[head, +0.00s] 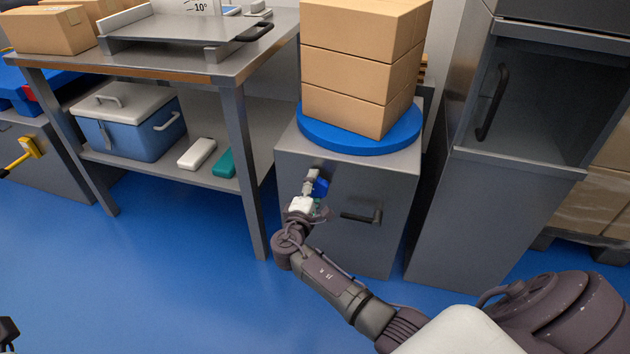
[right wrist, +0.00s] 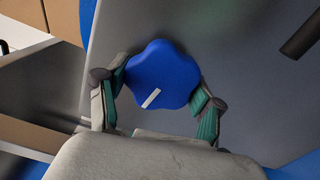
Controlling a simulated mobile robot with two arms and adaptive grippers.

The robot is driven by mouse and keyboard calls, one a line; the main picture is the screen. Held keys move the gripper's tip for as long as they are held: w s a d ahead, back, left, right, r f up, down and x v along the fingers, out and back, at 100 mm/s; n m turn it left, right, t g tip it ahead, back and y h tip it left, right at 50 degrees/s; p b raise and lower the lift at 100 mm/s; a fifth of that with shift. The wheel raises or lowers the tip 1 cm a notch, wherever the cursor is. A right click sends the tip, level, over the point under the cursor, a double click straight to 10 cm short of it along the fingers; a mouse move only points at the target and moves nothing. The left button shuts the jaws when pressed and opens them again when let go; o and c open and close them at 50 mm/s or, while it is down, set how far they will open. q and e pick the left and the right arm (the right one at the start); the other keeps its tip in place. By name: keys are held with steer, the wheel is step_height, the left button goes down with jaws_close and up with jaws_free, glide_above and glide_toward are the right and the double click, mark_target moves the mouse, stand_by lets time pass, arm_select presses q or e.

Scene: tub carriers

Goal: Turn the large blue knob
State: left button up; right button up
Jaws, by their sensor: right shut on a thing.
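The large blue knob (head: 321,187) is on the front of a grey cabinet (head: 345,245). In the right wrist view the knob (right wrist: 162,76) has a lobed rim and a short white mark, slanted, near its lower edge. My right gripper (head: 315,188) is at the knob. In the right wrist view its two green-padded fingers (right wrist: 162,92) are shut on the knob from both sides. In the head view the gripper partly hides the knob. A small dark part at the lower left edge of the head view seems to be my left gripper (head: 7,331); its fingers cannot be made out.
A black handle (head: 360,216) sticks out right of the knob. Stacked cartons (head: 355,65) stand on a blue turntable (head: 360,138) on the cabinet. A metal table (head: 235,70) with a blue cooler (head: 130,135) on its shelf is left. A tall grey cabinet (head: 480,215) stands right.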

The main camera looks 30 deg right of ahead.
steer(key=shift+a+n+p, duration=0.1)
steer(key=shift+n+p, duration=0.25)
steer(key=shift+n, duration=0.35)
steer(key=o, duration=1.1)
steer(key=shift+o, duration=0.2)
steer(key=v, duration=1.2)
